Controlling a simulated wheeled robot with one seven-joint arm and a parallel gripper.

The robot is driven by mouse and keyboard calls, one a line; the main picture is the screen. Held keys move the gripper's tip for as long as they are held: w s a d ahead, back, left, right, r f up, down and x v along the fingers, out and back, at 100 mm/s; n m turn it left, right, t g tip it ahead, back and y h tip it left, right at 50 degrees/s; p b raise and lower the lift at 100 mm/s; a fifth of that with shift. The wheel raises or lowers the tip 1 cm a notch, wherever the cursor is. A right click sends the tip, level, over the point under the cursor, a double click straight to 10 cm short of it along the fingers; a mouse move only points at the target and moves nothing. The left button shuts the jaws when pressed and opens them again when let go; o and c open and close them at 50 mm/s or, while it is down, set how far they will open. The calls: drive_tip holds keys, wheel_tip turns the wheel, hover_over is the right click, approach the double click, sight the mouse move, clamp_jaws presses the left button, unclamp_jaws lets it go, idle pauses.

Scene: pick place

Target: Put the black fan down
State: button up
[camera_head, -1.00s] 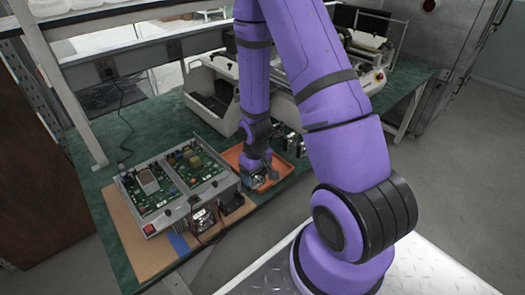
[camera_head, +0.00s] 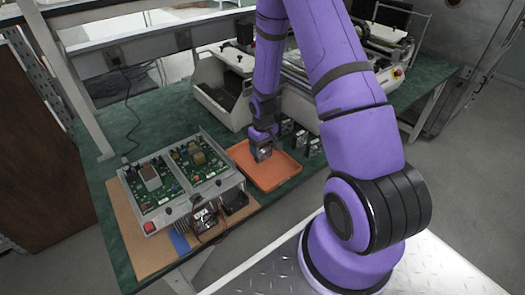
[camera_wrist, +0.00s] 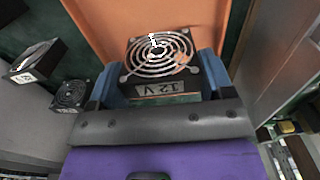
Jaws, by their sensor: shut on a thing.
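My gripper (camera_head: 262,154) is over the back part of the orange tray (camera_head: 268,178) in the head view. It is shut on a black fan (camera_wrist: 158,58), which shows small in the head view (camera_head: 265,151). In the wrist view the fan sits between the blue fingers, with its round metal grille and a "12 V" label showing. The orange tray (camera_wrist: 105,22) lies behind the fan in that view. I cannot tell whether the fan touches the tray floor. The visible tray floor is bare.
Several other fans (camera_head: 313,147) stand just right of the tray; two show at the left of the wrist view (camera_wrist: 70,95). A grey box with green circuit boards (camera_head: 178,177) is left of the tray. A white machine (camera_head: 222,95) stands behind.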

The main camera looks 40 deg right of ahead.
sight(262, 151)
drive_tip(key=shift+w+d+f, duration=0.1)
drive_tip(key=shift+w+d, duration=0.3)
drive_tip(key=shift+w, duration=0.4)
drive_tip(key=shift+f, duration=1.75)
drive_tip(key=shift+f, duration=0.15)
drive_tip(key=o, duration=0.8)
drive_tip(key=shift+o, duration=0.2)
